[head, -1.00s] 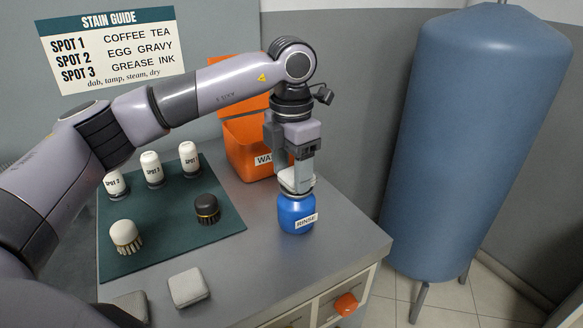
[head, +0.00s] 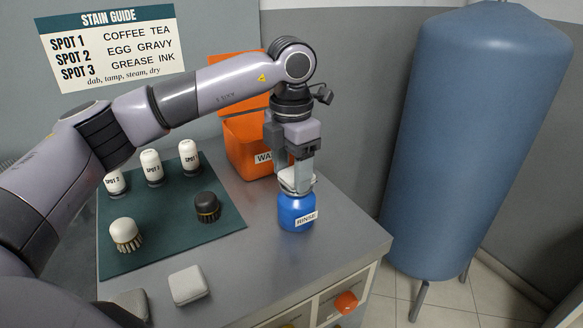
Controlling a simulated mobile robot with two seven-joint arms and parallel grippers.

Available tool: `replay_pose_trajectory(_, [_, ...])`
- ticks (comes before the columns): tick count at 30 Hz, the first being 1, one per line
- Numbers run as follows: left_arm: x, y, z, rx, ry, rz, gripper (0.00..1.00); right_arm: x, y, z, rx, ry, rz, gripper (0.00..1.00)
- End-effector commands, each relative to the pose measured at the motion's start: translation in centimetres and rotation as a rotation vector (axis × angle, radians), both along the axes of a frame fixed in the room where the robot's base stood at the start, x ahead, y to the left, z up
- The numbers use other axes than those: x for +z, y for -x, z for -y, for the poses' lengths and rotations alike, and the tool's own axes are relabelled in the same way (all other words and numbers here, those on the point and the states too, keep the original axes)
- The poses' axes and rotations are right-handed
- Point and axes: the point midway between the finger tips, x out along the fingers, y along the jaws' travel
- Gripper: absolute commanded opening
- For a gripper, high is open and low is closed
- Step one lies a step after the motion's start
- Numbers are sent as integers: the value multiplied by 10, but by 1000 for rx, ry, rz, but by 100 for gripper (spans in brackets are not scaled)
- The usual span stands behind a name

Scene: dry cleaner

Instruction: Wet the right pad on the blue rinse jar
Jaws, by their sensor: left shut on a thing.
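The blue rinse jar (head: 296,214), with a white RINSE label, stands upright on the grey counter. My left gripper (head: 297,181) points down right above the jar's mouth. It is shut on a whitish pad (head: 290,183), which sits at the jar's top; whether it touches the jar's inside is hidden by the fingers. Another pale pad (head: 188,286) lies on the counter's front part, and a greyer pad (head: 130,305) lies to its left, partly covered by my arm. My right gripper is out of view.
A green mat (head: 165,245) holds a white-topped brush (head: 125,235), a dark brush (head: 207,207) and white SPOT bottles (head: 152,168). An orange waste bin (head: 245,145) stands behind the jar. A blue tank (head: 475,140) stands right of the counter (head: 345,235).

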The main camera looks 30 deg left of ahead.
Motion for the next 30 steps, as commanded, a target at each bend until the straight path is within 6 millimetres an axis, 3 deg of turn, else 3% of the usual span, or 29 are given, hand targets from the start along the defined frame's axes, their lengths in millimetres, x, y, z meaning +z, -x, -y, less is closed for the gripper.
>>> replay_pose_trajectory(13, [1, 1, 0, -1, -2, -7, 34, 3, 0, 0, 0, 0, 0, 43])
replay_pose_trajectory(30, [48, 0, 0, -1, -1, -2, 34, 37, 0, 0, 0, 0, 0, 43])
